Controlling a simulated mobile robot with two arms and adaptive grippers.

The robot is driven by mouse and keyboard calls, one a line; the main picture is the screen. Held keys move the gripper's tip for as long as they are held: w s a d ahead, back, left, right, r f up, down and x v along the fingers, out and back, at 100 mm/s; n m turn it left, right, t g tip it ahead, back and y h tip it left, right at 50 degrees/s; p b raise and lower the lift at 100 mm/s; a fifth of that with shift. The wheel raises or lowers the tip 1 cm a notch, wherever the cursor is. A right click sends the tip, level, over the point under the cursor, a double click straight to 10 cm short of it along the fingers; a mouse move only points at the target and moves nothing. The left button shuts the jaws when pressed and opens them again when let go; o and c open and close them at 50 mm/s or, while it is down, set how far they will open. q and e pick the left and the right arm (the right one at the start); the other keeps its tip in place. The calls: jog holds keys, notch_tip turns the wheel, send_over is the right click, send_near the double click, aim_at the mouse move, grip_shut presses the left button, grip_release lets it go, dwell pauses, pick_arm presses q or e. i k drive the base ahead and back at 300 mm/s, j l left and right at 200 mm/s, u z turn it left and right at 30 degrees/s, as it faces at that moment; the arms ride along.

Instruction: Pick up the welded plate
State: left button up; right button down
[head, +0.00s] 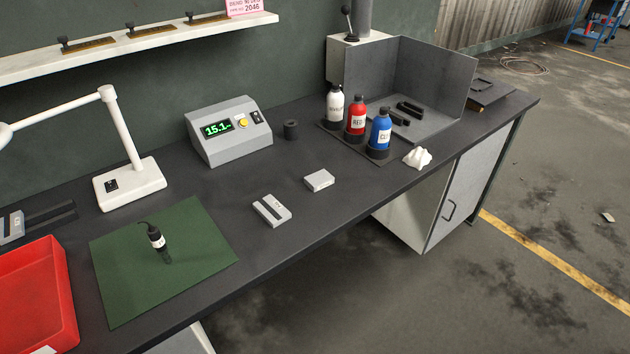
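A light grey flat block with a dark strip and a small marking (278,217) lies on the dark workbench (225,285), right of the green mat. A smaller plain light grey block (319,180) lies behind it to the right, apart from it. Another grey piece (12,227) is at the left edge by dark rails, partly cut off by the picture. I cannot tell for certain which of these is the welded plate. Neither of my grippers shows in the head view.
Bottles (357,117), a crumpled white cloth (417,158) and a grey screened corner (436,75) are at right.

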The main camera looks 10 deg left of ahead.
aim_at(270, 211)
jog(key=i+l+u, duration=0.15)
jog(key=i+l, duration=0.2)
jog(key=i+l+u, duration=0.1)
jog(key=i+l, duration=0.3)
jog(key=i+l+u, duration=0.15)
jog(key=i+l, duration=0.2)
jog(key=l, duration=0.15)
jog(key=i+l+u, duration=0.1)
jog(key=i+l, duration=0.2)
jog(key=l, duration=0.15)
